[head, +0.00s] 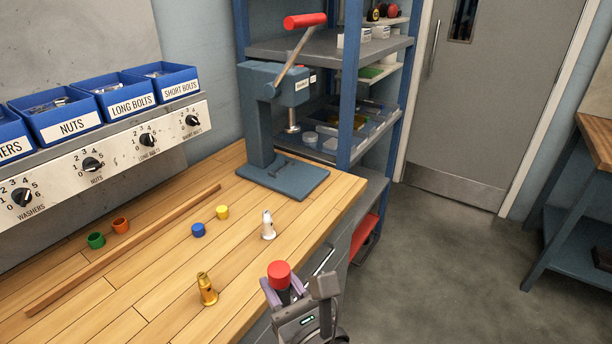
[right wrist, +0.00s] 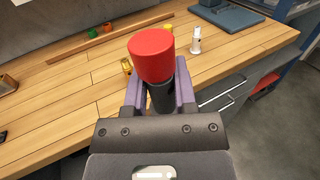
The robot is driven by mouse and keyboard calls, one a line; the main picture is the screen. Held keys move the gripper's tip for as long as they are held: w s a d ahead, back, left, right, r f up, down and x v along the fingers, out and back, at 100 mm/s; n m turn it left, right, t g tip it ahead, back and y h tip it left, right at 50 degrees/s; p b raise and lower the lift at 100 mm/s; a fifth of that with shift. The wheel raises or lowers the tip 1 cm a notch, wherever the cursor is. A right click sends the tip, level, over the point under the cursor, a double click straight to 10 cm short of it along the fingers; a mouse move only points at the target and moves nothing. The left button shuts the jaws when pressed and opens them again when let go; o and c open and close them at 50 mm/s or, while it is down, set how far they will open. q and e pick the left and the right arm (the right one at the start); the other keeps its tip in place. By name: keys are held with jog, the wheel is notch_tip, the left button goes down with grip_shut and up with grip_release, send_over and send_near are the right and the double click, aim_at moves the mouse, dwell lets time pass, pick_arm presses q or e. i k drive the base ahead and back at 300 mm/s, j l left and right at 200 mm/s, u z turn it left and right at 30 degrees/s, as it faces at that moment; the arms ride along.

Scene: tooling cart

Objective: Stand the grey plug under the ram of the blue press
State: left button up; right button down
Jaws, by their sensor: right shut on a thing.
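The blue press (head: 258,115) stands at the far end of the wooden bench, its red-handled lever raised. Its silver ram (head: 292,122) hangs above the flat base plate (head: 305,183), with a clear gap between them. My right gripper (head: 285,290) is at the bench's front edge, shut on a dark grey plug (right wrist: 160,96) with a wide red cap (head: 279,273) on top. The red cap also shows in the right wrist view (right wrist: 151,54), with the plug upright between the fingers. The plug is mostly hidden in the head view. My left gripper is not in view.
A whitish plug (head: 268,226) and a brass plug (head: 207,290) stand on the bench. Blue (head: 198,230), yellow (head: 222,212), green (head: 96,240) and orange (head: 121,225) caps lie near a wooden strip (head: 130,246). Shelving with a blue post (head: 350,90) stands right of the press.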

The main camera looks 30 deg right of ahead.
aim_at(293, 175)
jog(key=i+l+u, duration=0.15)
jog(key=l, duration=0.35)
jog(key=l+u, duration=0.15)
jog(key=l, duration=0.4)
jog(key=i+l+u, duration=0.1)
jog(key=l, duration=0.45)
jog(key=i+l+u, duration=0.2)
jog(key=i, duration=0.3)
jog(key=l, duration=0.1)
